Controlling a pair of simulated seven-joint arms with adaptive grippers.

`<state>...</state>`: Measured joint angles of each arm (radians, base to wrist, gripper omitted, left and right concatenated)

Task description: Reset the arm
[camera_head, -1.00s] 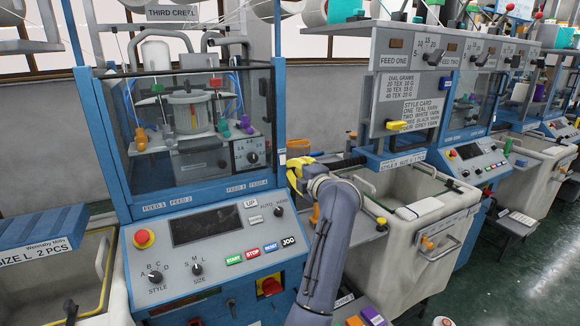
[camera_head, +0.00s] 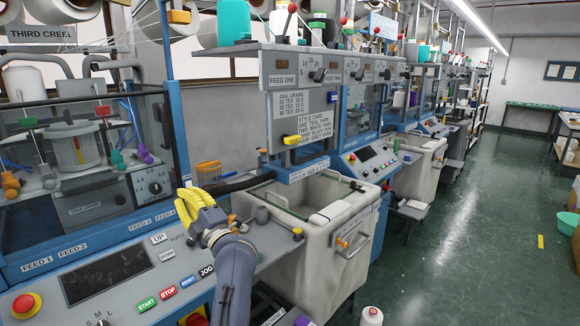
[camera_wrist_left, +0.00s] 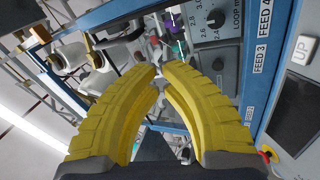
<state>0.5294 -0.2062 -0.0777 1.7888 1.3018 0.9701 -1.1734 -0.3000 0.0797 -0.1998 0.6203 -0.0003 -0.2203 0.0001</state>
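My left arm rises from the bottom centre in the head view. Its gripper with yellow ribbed fingers (camera_head: 188,203) is raised in front of the knitting machine, close to the right end of the control panel (camera_head: 120,275). In the left wrist view the two yellow fingers (camera_wrist_left: 160,72) curve together and their tips nearly meet, with nothing seen between them. Behind them are the machine's blue frame and the loop dial plate (camera_wrist_left: 215,35). My right gripper is in neither view.
A pale bin (camera_head: 335,240) stands just right of my arm. An orange cup (camera_head: 208,172) is behind the gripper. A red stop knob (camera_head: 25,304) is on the panel. Feed shelves hang above. The green aisle floor (camera_head: 465,240) on the right is mostly clear.

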